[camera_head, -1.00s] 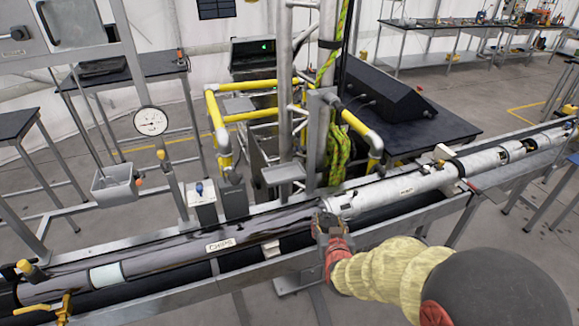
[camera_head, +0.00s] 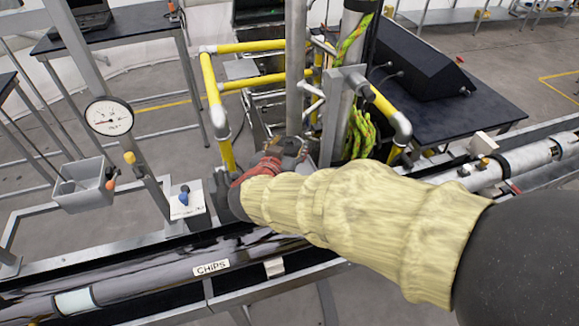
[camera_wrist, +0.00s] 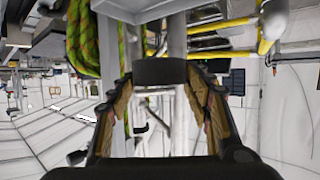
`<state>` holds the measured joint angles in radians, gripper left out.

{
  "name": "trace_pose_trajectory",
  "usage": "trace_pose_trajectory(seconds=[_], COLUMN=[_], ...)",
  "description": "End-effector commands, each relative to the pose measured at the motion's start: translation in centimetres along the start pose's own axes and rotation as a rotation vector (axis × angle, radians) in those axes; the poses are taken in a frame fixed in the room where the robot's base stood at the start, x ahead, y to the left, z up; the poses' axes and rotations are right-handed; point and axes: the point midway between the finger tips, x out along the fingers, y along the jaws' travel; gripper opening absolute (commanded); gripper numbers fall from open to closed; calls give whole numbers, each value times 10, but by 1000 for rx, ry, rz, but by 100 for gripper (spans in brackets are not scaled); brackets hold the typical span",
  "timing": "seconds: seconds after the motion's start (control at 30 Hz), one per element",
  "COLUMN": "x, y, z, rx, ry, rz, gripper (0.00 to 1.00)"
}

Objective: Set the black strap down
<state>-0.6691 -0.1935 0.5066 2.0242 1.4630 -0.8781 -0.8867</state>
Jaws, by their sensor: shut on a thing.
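The black strap (camera_wrist: 160,72) shows in the wrist view as a short dark band between the fingertips. My gripper (camera_wrist: 160,84) is shut on it, with one finger on each side. In the head view my gripper (camera_head: 287,148) is in front of the upright metal pole and above the long pipe trough. There the strap cannot be told apart from the dark fingers. My arm in its pale yellow sleeve hides part of the trough and the pipe.
Yellow railings (camera_head: 212,95) and a grey upright pole (camera_head: 295,70) stand close to my gripper. A green rope (camera_head: 360,135) hangs to its right. A grey bin (camera_head: 85,185) and a gauge (camera_head: 109,116) are at the left. A black table (camera_head: 480,110) stands behind.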

Motion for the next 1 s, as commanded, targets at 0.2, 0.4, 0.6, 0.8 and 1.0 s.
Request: trace_pose_trajectory(seconds=[0.2,0.4,0.6,0.8,1.0], x=[17,24,34,35,36], y=[1,0,1,0,1], z=[40,55,81,82,85], rx=[-1,0,-1,2,1], ry=[-1,1,0,1,0], rz=[1,0,0,0,0], gripper=[22,22,22,22,22])
